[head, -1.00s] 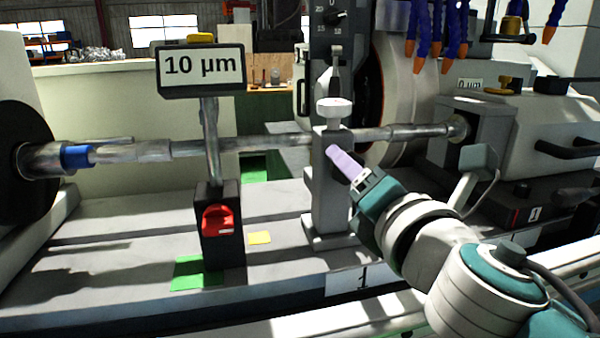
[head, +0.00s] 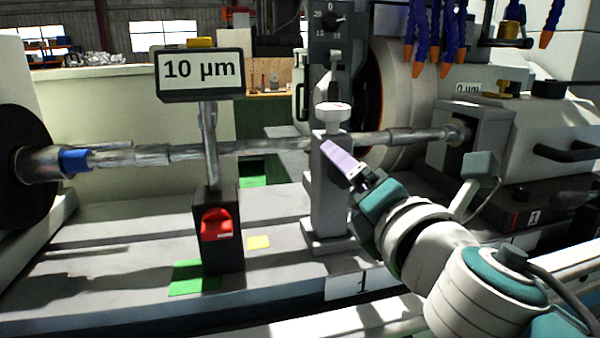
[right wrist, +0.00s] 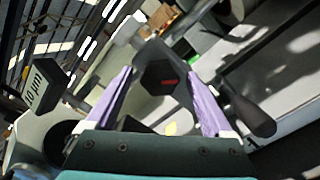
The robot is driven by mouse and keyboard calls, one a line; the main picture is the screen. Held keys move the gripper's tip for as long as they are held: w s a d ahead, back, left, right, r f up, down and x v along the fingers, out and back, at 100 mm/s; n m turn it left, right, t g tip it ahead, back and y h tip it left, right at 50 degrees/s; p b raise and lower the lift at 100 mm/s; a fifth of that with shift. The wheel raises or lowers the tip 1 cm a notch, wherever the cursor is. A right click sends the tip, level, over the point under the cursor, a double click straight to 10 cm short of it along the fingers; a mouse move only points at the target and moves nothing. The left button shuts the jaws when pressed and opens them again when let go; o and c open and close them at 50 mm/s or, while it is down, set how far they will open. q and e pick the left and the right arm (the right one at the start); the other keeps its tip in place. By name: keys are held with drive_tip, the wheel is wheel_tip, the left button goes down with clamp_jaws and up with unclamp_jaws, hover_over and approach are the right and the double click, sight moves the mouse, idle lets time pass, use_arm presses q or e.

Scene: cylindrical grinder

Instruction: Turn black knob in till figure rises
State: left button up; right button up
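My right gripper (head: 342,158) is in front of the grey steady rest post (head: 328,202), pointing up and left. In the right wrist view its two purple fingers (right wrist: 158,98) stand apart. A black many-sided part with a red mark (right wrist: 160,68) shows between and beyond the fingertips; it may be the black knob, and I cannot tell if the fingers touch it. My left gripper is out of view.
A white-topped knob (head: 332,112) tops the post. A long shaft (head: 265,146) runs behind it. A black stand with a red switch (head: 217,224) carries the display. Blue coolant hoses (head: 423,38) hang above. A black dial (head: 336,20) is at the top.

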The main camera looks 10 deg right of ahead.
drive_tip(key=shift+s, duration=0.1)
drive_tip(key=s, duration=0.9)
drive_tip(key=shift+s+d, duration=0.2)
drive_tip(key=shift+s, duration=0.2)
idle(0.9)
idle(0.9)
